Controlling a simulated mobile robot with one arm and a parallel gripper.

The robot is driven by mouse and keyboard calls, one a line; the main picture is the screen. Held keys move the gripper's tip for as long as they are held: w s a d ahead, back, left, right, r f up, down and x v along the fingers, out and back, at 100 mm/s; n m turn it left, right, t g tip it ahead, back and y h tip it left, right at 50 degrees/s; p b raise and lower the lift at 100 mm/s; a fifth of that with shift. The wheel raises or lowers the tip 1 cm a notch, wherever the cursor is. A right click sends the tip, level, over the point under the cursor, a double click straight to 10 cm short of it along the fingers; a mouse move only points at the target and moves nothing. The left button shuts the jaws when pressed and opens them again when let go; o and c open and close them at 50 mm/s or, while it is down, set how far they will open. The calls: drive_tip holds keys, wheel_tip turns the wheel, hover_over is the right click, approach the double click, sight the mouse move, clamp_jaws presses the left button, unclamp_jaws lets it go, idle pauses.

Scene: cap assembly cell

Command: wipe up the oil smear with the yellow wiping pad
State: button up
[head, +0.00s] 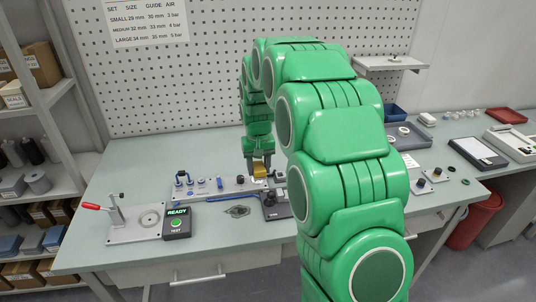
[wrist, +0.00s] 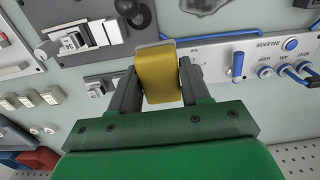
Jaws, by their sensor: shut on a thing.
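The yellow wiping pad (wrist: 157,78) is held between the two dark fingers of my gripper (wrist: 158,72). In the head view the pad (head: 260,172) shows below my gripper (head: 258,163), over the right part of the grey fixture strip at the middle of the bench. The gap between pad and strip cannot be told. The oil smear (head: 237,211) is a dark grey patch on the bench top, in front of the strip and apart from the pad. In the wrist view the smear (wrist: 205,5) is cut off by the top edge.
The grey fixture strip (head: 210,187) with blue knobs lies behind the smear. The READY test box (head: 177,222) and a plate with a red-handled lever (head: 133,224) stand left of it. A dark grey block (head: 276,208) is close on its right. Bare bench lies in front.

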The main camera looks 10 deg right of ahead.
hover_over(251, 210)
drive_tip(key=w, duration=0.1)
wheel_tip(251, 210, down, 2)
drive_tip(key=shift+s+f, duration=0.15)
drive_tip(key=shift+f, duration=1.7)
drive_tip(key=shift+s+f, duration=0.15)
drive_tip(key=shift+f, duration=1.65)
drive_tip(key=shift+a+f, duration=0.45)
drive_tip(key=shift+f, duration=0.1)
drive_tip(key=shift+c, duration=0.9)
drive_tip(key=shift+a+f, duration=0.1)
drive_tip(key=shift+a, duration=4.45)
drive_tip(key=shift+d, duration=5.05)
drive_tip(key=shift+s+a, duration=0.25)
drive_tip(key=shift+a, duration=4.8)
drive_tip(key=shift+d, duration=5)
wheel_tip(251, 210, up, 8)
